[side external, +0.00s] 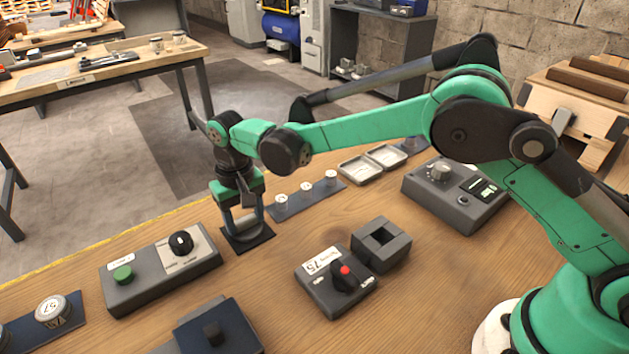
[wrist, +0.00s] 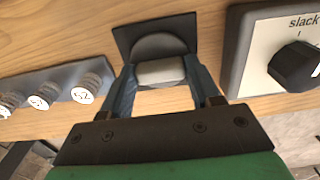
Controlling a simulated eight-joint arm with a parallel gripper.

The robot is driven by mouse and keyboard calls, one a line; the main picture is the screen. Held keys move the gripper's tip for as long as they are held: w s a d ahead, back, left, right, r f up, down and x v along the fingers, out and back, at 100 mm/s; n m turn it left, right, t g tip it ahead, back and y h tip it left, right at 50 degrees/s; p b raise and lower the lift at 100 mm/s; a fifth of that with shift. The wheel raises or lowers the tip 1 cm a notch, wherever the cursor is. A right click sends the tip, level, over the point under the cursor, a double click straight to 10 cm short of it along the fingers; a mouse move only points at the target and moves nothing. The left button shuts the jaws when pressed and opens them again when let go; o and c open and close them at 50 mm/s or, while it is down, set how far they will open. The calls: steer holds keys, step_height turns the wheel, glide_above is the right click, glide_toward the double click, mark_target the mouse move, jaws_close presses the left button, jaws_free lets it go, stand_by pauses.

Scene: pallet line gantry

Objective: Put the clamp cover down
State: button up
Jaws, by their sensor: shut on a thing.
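My gripper (side external: 246,214) points down over a small dark square plate (side external: 264,236) on the wooden bench. In the wrist view, the two fingers of my gripper (wrist: 160,69) are shut on a pale grey, block-like piece (wrist: 160,74), which seems to be the clamp cover. A rounded grey part (wrist: 158,46) shows just beyond it, against the dark plate (wrist: 185,27). The fingers hide the sides of the held piece. I cannot tell whether it touches the plate.
A strip with white-capped knobs (side external: 307,200) lies close beside the plate. A box with a black dial and green button (side external: 150,282) stands on the other side. A red-tipped switch box (side external: 325,292) and a square grey block (side external: 365,256) stand nearer. Bare wood lies between.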

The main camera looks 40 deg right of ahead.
mark_target(245, 219)
steer(key=o, duration=1.3)
steer(key=shift+f, duration=0.1)
steer(key=s+d+r+t, duration=0.1)
steer(key=d+r, duration=0.2)
steer(key=r, duration=0.5)
steer(key=s+d+r+t, duration=0.1)
steer(key=d+r, duration=0.1)
steer(key=r, duration=0.6)
steer(key=s+d+f+t, duration=0.1)
steer(key=s+d, duration=0.3)
steer(key=s+d+f+t, duration=0.1)
steer(key=s+d+t, duration=0.1)
steer(key=s+d, duration=0.2)
steer(key=s+d+f+t, duration=0.1)
steer(key=s+d+t, duration=0.1)
steer(key=s, duration=0.4)
steer(key=shift+s+d+f, duration=0.1)
steer(key=shift+d+f, duration=0.15)
steer(key=shift+d, duration=0.65)
